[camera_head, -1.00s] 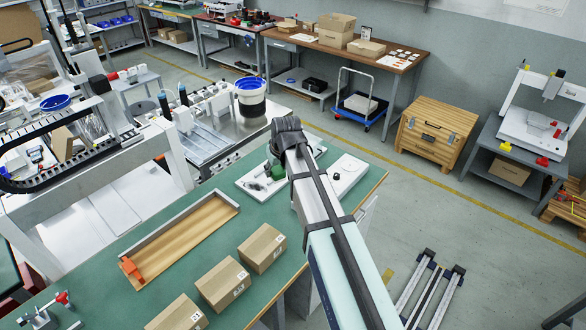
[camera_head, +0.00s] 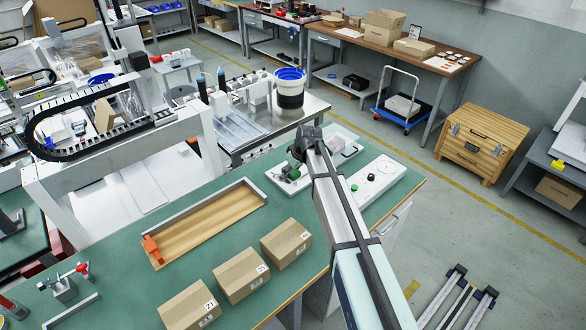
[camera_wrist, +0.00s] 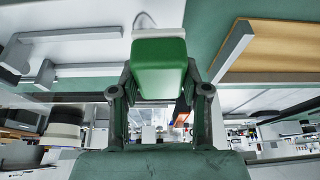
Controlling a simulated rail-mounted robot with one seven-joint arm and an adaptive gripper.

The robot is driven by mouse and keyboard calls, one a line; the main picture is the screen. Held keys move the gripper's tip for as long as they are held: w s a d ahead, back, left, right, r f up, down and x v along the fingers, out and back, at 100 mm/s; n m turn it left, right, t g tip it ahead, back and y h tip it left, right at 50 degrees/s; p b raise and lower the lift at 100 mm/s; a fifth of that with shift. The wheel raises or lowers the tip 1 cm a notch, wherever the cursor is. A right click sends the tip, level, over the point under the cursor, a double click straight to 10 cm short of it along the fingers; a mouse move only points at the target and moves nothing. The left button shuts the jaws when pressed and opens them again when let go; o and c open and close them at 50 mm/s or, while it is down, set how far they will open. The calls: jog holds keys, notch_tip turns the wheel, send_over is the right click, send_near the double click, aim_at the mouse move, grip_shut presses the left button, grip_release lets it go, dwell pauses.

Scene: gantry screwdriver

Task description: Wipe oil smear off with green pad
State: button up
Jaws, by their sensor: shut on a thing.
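My gripper (camera_wrist: 158,97) is shut on the green pad (camera_wrist: 160,68). In the head view, the green pad (camera_head: 293,173) shows just left of my arm's end, over the far part of the green worktable (camera_head: 225,225). The gripper's fingers are mostly hidden there by my arm. I cannot make out an oil smear in either view. I cannot tell whether the pad touches a surface.
A white tray (camera_head: 273,187) lies close to the pad, and a white panel (camera_head: 383,172) with small knobs lies right of my arm. A wooden tray (camera_head: 205,225) and several cardboard boxes (camera_head: 287,242) stand nearer. A blue-rimmed bucket (camera_head: 290,92) stands behind on a metal table.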

aim_at(291, 187)
notch_tip(291, 187, down, 4)
jog(key=shift+f+b, duration=0.1)
jog(key=shift+b, duration=0.6)
jog(key=shift+x, duration=0.75)
jog(key=shift+w+a, duration=0.45)
jog(key=shift+w, duration=0.15)
jog(key=shift+w+a+p, duration=0.65)
jog(key=shift+w+a, duration=2.5)
jog(key=shift+w, duration=0.05)
jog(key=shift+s+d, duration=0.1)
jog(key=shift+s, duration=0.2)
jog(key=shift+s+d+p, duration=0.45)
jog(key=shift+s+d, duration=3.3)
jog(key=shift+s, duration=0.05)
jog(key=shift+w+a+f, duration=0.1)
jog(key=shift+w+a, duration=0.75)
jog(key=shift+w, duration=0.2)
jog(key=shift+w+a+b, duration=0.5)
jog(key=shift+w+a, duration=2.45)
jog(key=shift+a, duration=0.05)
jog(key=shift+s+d+b, duration=0.75)
jog(key=shift+s+d, duration=3)
jog(key=shift+s, duration=0.15)
jog(key=shift+d+r+p, duration=0.1)
jog(key=shift+r+p, duration=1.35)
jog(key=shift+r, duration=2.6)
